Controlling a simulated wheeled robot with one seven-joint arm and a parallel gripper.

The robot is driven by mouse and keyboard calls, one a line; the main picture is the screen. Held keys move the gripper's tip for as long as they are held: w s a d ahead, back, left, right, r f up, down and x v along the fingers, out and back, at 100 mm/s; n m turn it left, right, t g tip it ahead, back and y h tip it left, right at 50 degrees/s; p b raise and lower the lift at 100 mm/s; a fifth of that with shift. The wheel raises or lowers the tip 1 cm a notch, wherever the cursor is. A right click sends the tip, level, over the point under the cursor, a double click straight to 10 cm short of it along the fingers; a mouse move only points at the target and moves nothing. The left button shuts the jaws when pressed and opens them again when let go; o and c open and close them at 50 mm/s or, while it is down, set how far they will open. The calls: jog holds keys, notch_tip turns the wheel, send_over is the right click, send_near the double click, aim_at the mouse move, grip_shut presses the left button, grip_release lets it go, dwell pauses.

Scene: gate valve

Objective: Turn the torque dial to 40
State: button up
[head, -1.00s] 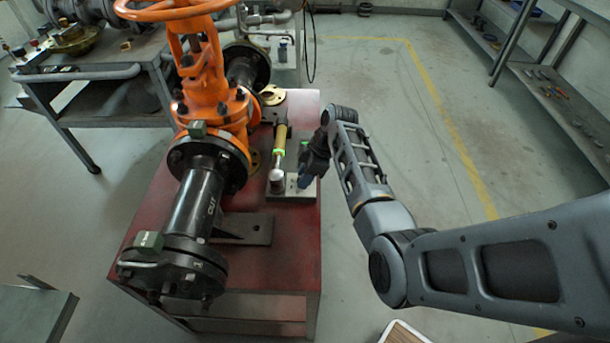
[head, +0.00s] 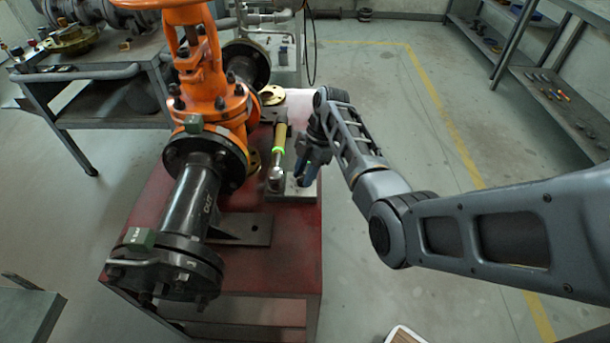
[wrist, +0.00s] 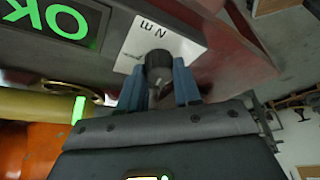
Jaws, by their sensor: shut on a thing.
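The torque dial (wrist: 158,64) is a small dark knob in the wrist view. It stands on a white label plate (wrist: 187,47) printed "N m"; the scale numbers are not visible. My gripper (wrist: 158,88) is shut on the dial, with one blue finger on each side. In the head view my gripper (head: 308,172) points down at the right end of the grey tester block (head: 290,196) and hides the dial. A green "OK" display (wrist: 68,22) is lit beside the label in the wrist view.
A torque wrench with a yellow handle (head: 281,132) and glowing green ring lies just left of my gripper. The orange gate valve (head: 212,100) and black flanged pipe (head: 190,200) stand further left on the red bench (head: 265,262). Floor to the right is clear.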

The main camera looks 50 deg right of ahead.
jog(key=shift+n, duration=0.5)
jog(key=o, duration=1)
jog(key=shift+o, duration=0.2)
jog(key=v, duration=0.7)
jog(key=shift+r, duration=0.35)
jog(key=shift+w+d, duration=0.15)
jog(key=shift+d, duration=0.05)
